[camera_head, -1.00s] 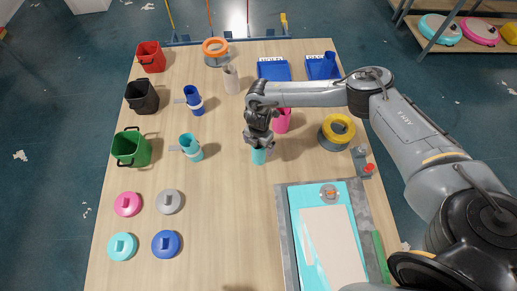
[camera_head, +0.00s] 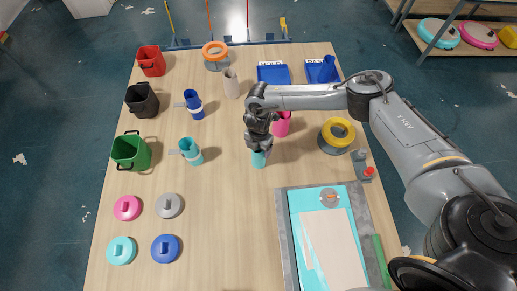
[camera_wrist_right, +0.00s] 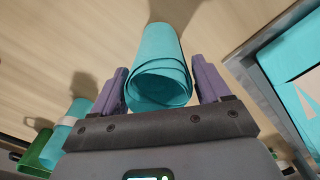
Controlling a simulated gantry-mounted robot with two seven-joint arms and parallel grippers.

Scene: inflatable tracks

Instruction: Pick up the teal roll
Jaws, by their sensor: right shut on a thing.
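The teal roll (camera_head: 259,160) stands upright near the middle of the wooden table, under my right gripper (camera_head: 259,147). In the right wrist view the teal roll (camera_wrist_right: 158,65) shows its spiral end between the two purple fingers of my right gripper (camera_wrist_right: 162,88). The fingers are shut on its sides. I cannot tell whether its lower end touches the table. A second teal roll (camera_head: 190,151) with a light band stands to the left, apart from the gripper. My left gripper is not in view.
A pink container (camera_head: 281,124) stands just behind the gripper. A yellow ring on a grey stand (camera_head: 337,133) is to the right. A cutting board with teal sheet (camera_head: 297,228) lies at front right. Coloured discs (camera_head: 127,208) lie at front left. Table between is clear.

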